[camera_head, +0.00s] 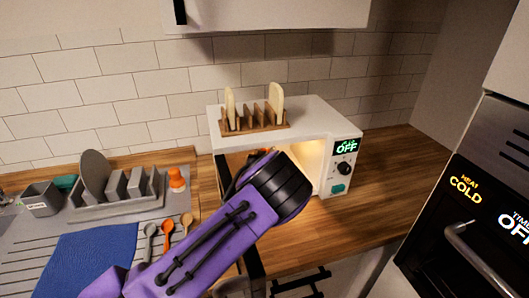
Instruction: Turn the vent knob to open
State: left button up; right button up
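No knob marked as a vent knob can be made out. A dark round knob (345,169) is on the control panel of the white microwave (318,118), under a display that reads OFF. My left arm comes in from the lower left, its black wrist in front of the microwave's lit opening and left of the knob, apart from it in the picture. My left gripper is mostly hidden behind the wrist, so its fingers cannot be read. My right gripper is not in view.
The microwave door (251,255) stands open toward me. A wooden rack (255,127) with bread slices sits on top. A dish rack (118,205), spoons and a blue cloth (85,262) are at left. An oven with a handle (480,262) is at right. Counter right of the microwave is clear.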

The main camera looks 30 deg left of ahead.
pick_arm(q)
jog(key=shift+f+m+h, duration=0.15)
jog(key=shift+m+h, duration=0.35)
jog(key=o, duration=0.9)
jog(key=shift+o, duration=0.2)
jog(key=shift+s, duration=0.1)
